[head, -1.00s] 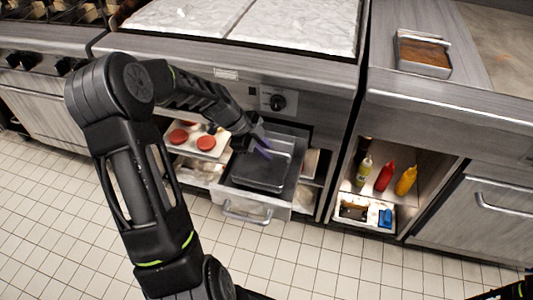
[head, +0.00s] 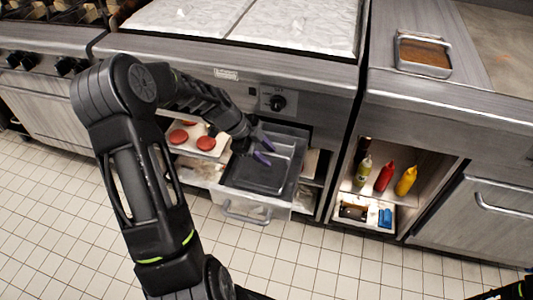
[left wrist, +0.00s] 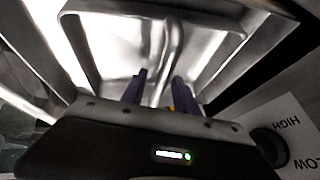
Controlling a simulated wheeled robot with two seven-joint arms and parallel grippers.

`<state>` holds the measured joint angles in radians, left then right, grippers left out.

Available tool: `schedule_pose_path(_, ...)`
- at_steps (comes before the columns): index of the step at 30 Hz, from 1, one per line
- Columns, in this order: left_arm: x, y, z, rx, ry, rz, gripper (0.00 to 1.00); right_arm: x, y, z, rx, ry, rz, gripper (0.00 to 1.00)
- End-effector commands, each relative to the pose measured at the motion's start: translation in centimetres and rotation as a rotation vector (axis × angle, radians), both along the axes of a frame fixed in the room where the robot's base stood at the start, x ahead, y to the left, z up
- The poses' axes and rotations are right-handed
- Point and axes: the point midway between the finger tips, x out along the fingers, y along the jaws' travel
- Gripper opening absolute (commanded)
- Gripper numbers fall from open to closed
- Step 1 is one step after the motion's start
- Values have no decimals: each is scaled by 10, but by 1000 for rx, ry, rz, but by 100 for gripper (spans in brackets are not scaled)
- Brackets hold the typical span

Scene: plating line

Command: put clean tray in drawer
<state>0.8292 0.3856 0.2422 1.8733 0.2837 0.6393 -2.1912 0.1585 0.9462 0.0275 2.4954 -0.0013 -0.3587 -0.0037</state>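The drawer (head: 297,186) under the griddle is pulled open, its handle (head: 245,215) toward me. The dark grey metal tray (head: 258,178) lies inside it, looking flat. In the left wrist view the tray (left wrist: 110,35) fills the upper middle, inside the drawer walls. My left gripper (head: 263,150) is over the back part of the drawer at the tray's far end. Whether a finger touches the tray is unclear. My right gripper is out of view.
A control knob (head: 278,103) sits on the panel just above the drawer. Left of the drawer, a white board (head: 205,145) holds red patties. Tiled floor in front is clear.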

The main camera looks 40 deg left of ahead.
Motion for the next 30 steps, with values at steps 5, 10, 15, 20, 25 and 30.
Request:
schedule_pose_path(5, -7, 8, 18, 2, -2, 2, 36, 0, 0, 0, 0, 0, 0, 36)
schedule_pose_path(10, -19, 21, 47, 5, -4, 4, 36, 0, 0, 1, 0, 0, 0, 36)
schedule_pose_path(15, -32, 34, 77, 5, -3, 3, 36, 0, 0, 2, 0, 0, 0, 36)
schedule_pose_path(20, -40, 41, 94, 1, -1, 1, 36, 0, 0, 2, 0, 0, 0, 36)
schedule_pose_path(25, -42, 43, 100, 0, -1, 0, 36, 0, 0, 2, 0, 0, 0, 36)
schedule_pose_path(30, -42, 43, 100, 0, -1, 0, 36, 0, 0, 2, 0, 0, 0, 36)
